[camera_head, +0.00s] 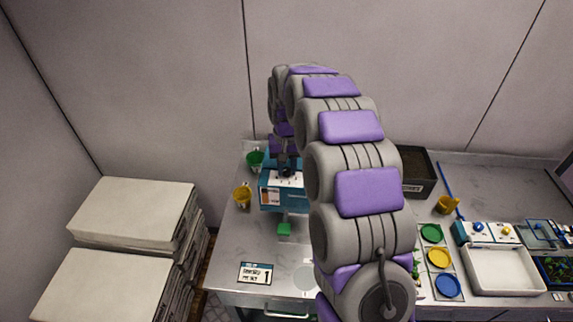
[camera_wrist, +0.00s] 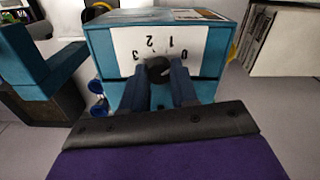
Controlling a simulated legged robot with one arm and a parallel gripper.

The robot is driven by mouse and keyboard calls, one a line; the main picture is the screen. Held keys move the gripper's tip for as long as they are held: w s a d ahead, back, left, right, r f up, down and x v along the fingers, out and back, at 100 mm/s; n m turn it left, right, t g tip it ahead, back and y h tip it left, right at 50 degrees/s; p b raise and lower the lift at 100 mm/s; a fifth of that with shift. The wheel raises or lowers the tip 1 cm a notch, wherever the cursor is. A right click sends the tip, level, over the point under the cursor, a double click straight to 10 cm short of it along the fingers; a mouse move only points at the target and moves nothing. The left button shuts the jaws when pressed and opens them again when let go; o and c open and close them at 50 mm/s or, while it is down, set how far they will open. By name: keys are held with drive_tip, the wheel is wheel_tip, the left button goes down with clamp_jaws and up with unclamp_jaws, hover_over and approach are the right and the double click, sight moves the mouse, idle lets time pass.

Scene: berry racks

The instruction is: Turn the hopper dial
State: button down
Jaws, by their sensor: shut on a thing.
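The hopper (camera_head: 270,198) is a teal box on the metal table, left of my arm in the head view. In the wrist view the hopper (camera_wrist: 104,50) fills the upper middle, with a white scale plate (camera_wrist: 190,45) marked with digits on its face. The black dial (camera_wrist: 158,68) sits at the lower part of that plate. My gripper (camera_wrist: 158,90) is shut on the dial, with one finger on each side of it. In the head view my gripper is small, at the hopper's top, and partly hidden by my arm.
A green cup (camera_head: 255,160) and a yellow cup (camera_head: 242,196) stand left of the hopper. A printed card (camera_head: 257,272) lies at the table's front. A white tray (camera_head: 505,270), coloured discs and a dark bin (camera_head: 419,172) are to the right. Stacked white boxes (camera_head: 125,215) stand left of the table.

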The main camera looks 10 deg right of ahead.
sight(286, 169)
drive_tip(key=n+p, duration=0.2)
drive_tip(key=n, duration=0.3)
drive_tip(key=shift+n, duration=0.3)
idle(0.5)
drive_tip(key=c, duration=0.9)
unclamp_jaws()
drive_tip(key=shift+o, duration=0.2)
wheel_tip(286, 169, up, 17)
drive_tip(key=shift+r+p, duration=0.15)
drive_tip(key=shift+p, duration=0.2)
drive_tip(key=shift+a, duration=0.1)
